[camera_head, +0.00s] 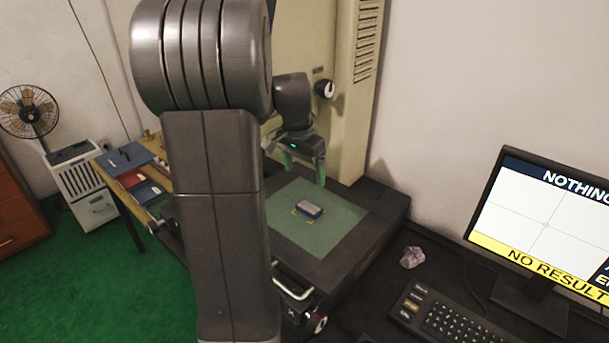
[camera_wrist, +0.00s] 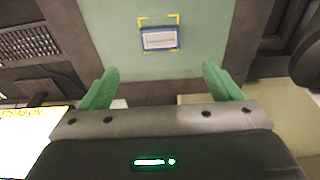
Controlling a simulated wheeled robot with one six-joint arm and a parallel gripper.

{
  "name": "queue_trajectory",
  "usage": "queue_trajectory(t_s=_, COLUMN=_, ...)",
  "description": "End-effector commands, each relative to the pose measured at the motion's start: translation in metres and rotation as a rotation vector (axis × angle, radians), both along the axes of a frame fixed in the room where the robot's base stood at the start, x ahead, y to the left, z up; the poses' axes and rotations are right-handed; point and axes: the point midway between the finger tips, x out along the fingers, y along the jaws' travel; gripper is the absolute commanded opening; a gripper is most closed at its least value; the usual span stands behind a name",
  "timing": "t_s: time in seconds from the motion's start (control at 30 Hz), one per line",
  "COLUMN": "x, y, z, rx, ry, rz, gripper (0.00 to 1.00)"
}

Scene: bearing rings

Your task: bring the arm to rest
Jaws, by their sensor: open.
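My gripper (camera_head: 304,168) hangs above the green mat (camera_head: 340,236) on the dark bench, with its green fingers apart and nothing between them. In the wrist view my gripper (camera_wrist: 160,88) also shows open and empty. A small blue box with a pale top (camera_head: 309,209) lies on the mat inside yellow corner marks, below and apart from the fingers. The box (camera_wrist: 160,39) shows ahead of the fingertips in the wrist view. My arm's large grey links cover the middle left of the head view and hide part of the bench.
A monitor (camera_head: 550,225) and a keyboard (camera_head: 450,318) stand at the right, near a crumpled grey lump (camera_head: 412,257). A tall beige cabinet (camera_head: 352,100) stands close behind my gripper. A side table with folders (camera_head: 125,158) and a fan (camera_head: 28,110) are at the left.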

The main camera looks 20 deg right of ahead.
Motion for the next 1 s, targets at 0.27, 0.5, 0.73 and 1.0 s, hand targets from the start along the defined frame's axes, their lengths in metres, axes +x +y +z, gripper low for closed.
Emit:
queue_trajectory(t_s=0.27, x=0.000, y=-0.001, z=-0.003, rx=0.000, ry=0.000, rz=0.000, gripper=0.85)
queue_trajectory(t_s=0.5, x=0.002, y=-0.004, z=-0.033, rx=0.001, ry=0.004, rz=-0.001, gripper=0.85)
queue_trajectory(t_s=0.73, x=0.006, y=-0.011, z=-0.078, rx=0.001, ry=0.005, rz=-0.002, gripper=0.85)
queue_trajectory(t_s=1.0, x=0.009, y=-0.016, z=-0.126, rx=0.000, ry=0.000, rz=0.000, gripper=0.85)
